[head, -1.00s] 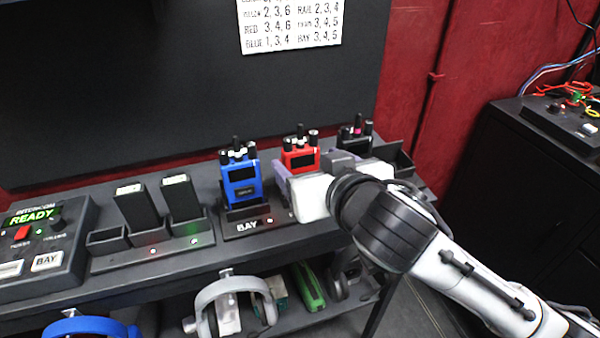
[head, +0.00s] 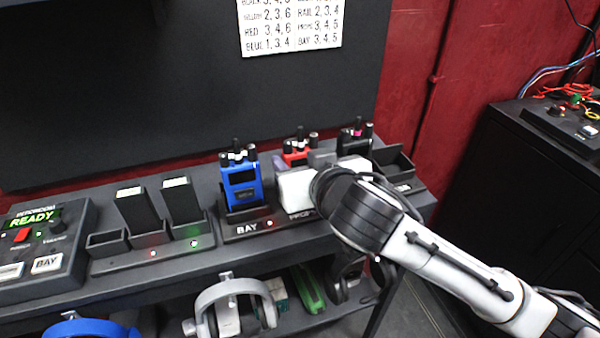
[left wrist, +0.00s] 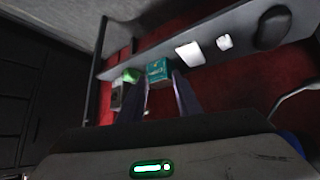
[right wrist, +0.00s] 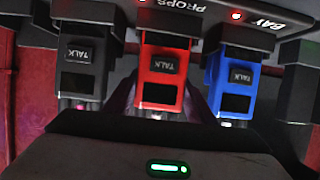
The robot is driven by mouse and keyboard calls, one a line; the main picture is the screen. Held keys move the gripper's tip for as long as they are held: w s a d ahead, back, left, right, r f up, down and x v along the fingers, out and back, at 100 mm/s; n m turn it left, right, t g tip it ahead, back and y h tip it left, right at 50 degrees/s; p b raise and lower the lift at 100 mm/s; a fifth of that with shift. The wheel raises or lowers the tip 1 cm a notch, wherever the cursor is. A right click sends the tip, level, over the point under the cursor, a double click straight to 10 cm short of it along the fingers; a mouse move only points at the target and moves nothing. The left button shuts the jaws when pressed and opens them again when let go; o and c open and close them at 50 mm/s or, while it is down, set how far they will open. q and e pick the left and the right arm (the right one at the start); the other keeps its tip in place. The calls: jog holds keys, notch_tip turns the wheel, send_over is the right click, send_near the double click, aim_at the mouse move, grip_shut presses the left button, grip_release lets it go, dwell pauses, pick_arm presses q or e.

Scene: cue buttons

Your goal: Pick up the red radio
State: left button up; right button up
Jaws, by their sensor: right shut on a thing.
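The red radio (head: 295,157) stands in the charger marked PROPS, mostly hidden in the head view behind my right gripper and wrist. In the right wrist view the red radio (right wrist: 163,75) shows its TALK face between the two fingers of my right gripper (right wrist: 160,103). The right gripper is shut on it. The radio still sits at its charger base. My left gripper (left wrist: 158,98) is open in the left wrist view, pointing toward a lower shelf, with nothing seen held between its fingers.
A blue radio (head: 241,186) stands close to the left and a black radio (head: 354,142) close to the right. Battery packs (head: 138,209) and an intercom box (head: 42,242) stand further left. Headsets (head: 233,302) are on the shelf below.

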aim_at(299, 133)
notch_tip(299, 133, up, 9)
jog(key=shift+r+p, duration=0.2)
jog(key=shift+p, duration=0.25)
jog(key=shift+r, duration=0.4)
notch_tip(299, 133, up, 5)
jog(key=p, duration=0.5)
jog(key=shift+r+p, duration=0.7)
jog(key=shift+r, duration=0.55)
